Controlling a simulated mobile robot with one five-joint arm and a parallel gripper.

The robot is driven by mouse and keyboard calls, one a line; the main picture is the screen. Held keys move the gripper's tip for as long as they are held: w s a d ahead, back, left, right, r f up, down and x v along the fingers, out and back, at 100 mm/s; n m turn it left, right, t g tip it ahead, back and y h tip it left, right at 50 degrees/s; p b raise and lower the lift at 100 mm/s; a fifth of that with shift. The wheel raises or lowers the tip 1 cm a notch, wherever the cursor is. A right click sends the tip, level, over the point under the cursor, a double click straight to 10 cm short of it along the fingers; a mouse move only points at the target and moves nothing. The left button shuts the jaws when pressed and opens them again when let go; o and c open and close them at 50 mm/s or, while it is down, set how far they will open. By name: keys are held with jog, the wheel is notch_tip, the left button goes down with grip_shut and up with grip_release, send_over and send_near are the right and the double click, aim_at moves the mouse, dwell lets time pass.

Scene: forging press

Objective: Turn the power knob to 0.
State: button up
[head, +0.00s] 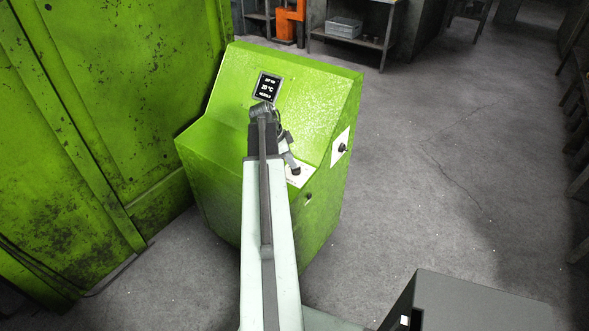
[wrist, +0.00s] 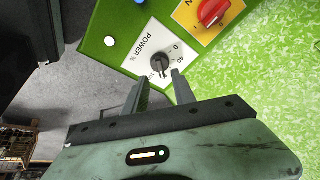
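The power knob (wrist: 161,62) is a small black round knob on a white plate (wrist: 139,58) marked "POWER %" in the wrist view. A 0 is printed to its upper right, and its narrow end seems to point down, away from that 0. My gripper (wrist: 159,78) is open, with its two fingertips apart just below the knob in the picture. Nothing is between the fingers, and I cannot tell whether they touch the knob. In the head view my arm and gripper cover much of the console front.
A red rotary switch (wrist: 212,12) on a yellow plate is right of the knob. A white button (wrist: 110,41) is to its left. Clear floor lies to the right.

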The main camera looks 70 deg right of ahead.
aim_at(296, 170)
jog(key=b+x, duration=0.3)
jog(key=x, duration=0.1)
jog(key=shift+f, duration=0.35)
jog(key=shift+d+r, duration=0.1)
grip_shut()
jog(key=shift+s+d+r, duration=0.1)
jog(key=shift+d, duration=0.05)
